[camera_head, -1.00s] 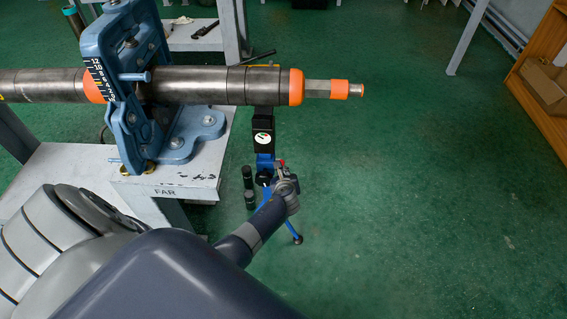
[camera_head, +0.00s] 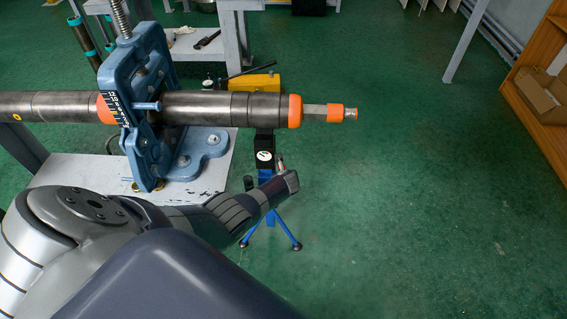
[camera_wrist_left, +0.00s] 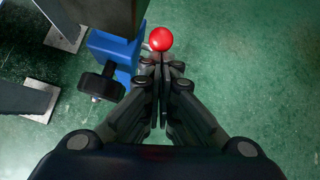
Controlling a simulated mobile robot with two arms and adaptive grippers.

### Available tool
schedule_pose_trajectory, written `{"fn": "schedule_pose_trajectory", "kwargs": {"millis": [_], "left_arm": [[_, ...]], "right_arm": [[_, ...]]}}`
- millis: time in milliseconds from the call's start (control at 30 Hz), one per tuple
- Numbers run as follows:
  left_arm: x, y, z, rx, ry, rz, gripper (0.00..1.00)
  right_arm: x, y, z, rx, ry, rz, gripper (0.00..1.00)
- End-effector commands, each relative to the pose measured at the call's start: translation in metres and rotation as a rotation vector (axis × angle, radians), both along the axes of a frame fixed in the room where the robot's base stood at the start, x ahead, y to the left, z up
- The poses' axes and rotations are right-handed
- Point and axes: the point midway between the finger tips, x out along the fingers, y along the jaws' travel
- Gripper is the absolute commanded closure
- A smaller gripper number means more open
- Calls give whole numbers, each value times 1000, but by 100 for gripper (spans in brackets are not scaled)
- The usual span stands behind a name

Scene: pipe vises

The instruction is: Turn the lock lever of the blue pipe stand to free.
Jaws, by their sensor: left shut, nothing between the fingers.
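The blue pipe stand (camera_head: 265,179) stands on the floor under the right part of the pipe, with a black head bearing a round label and splayed blue legs. In the left wrist view, its blue body (camera_wrist_left: 122,47) carries a black knob (camera_wrist_left: 100,84) on its side. A red ball (camera_wrist_left: 161,39), apparently the lock lever's end, sits just beyond my left gripper's fingertips (camera_wrist_left: 160,62). My left gripper is shut and empty; the picture does not settle whether it touches the ball. The lever's shaft is mostly hidden. In the head view, my left arm covers part of the stand. My right gripper is not in view.
The steel pipe (camera_head: 200,106) with orange bands runs through the blue vise (camera_head: 150,100) on a pale bench (camera_head: 80,172). A yellow object (camera_head: 256,83) lies behind the pipe. Green floor is open to the right, up to a wooden shelf (camera_head: 530,110).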

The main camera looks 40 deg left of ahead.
Motion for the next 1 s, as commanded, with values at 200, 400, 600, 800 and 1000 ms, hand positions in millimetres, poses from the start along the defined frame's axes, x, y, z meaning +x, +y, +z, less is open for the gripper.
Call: {"fn": "schedule_pose_trajectory", "kwargs": {"millis": [200, 400, 600, 800, 1000], "left_arm": [[14, 9, 12, 2, -2, 0, 100], [23, 14, 16, 2, -3, 0, 100], [26, 16, 18, 1, -2, 0, 100], [28, 17, 20, 1, -2, 0, 100], [28, 17, 20, 1, -2, 0, 100]], "right_arm": [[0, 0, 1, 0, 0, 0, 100], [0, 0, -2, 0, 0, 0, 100], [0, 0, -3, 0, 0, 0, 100], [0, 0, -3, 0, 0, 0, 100], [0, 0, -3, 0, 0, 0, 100]]}}
